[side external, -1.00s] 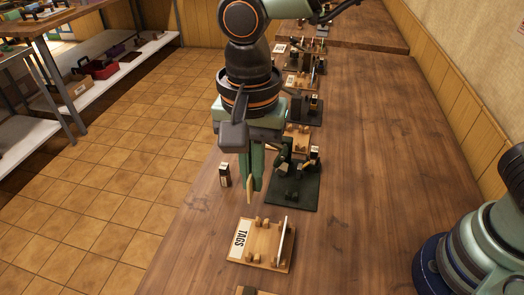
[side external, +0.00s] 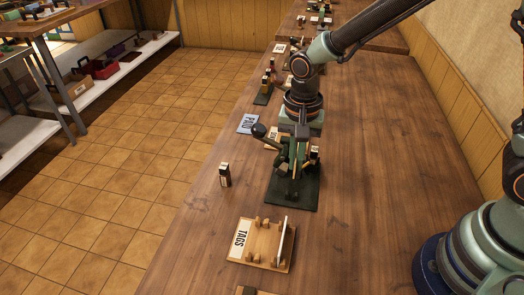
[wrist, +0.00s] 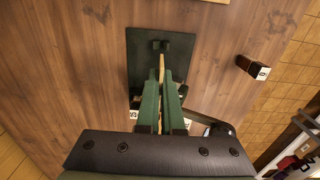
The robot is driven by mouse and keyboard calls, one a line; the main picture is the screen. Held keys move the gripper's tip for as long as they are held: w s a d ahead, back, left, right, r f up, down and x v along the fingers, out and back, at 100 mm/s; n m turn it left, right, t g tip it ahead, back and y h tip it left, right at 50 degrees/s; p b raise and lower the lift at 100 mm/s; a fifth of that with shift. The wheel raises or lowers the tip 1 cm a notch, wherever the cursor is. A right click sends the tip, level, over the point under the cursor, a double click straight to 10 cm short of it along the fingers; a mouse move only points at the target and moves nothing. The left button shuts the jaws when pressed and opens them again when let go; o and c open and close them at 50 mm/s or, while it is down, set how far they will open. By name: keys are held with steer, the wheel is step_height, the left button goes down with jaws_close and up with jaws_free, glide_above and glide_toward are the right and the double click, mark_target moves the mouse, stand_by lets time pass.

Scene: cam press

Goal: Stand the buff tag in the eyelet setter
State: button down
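The eyelet setter (side external: 284,197) has a dark green base plate and a lever with a black knob (side external: 259,131). Its base plate also shows in the wrist view (wrist: 181,44). My gripper (side external: 298,165) is low over the setter, pointing down among its parts. In the wrist view, its green fingers (wrist: 165,82) are close together on the thin edge of the buff tag (wrist: 161,66), which stands on edge over the plate. The tag's lower edge and the slot are hidden, so I cannot tell whether it is seated.
A wooden rack labelled TAGS (side external: 263,259), holding an upright panel, stands in front of the setter. A small dark block with a pale top (side external: 225,176) stands to the left. A blue PAD (side external: 247,124) lies behind.

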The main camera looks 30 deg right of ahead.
steer(key=shift+f, duration=0.1)
steer(key=shift+f, duration=2.8)
steer(key=shift+c, duration=2.2)
jaws_free()
steer(key=shift+r, duration=0.1)
steer(key=shift+r, duration=3.4)
steer(key=shift+r, duration=0.1)
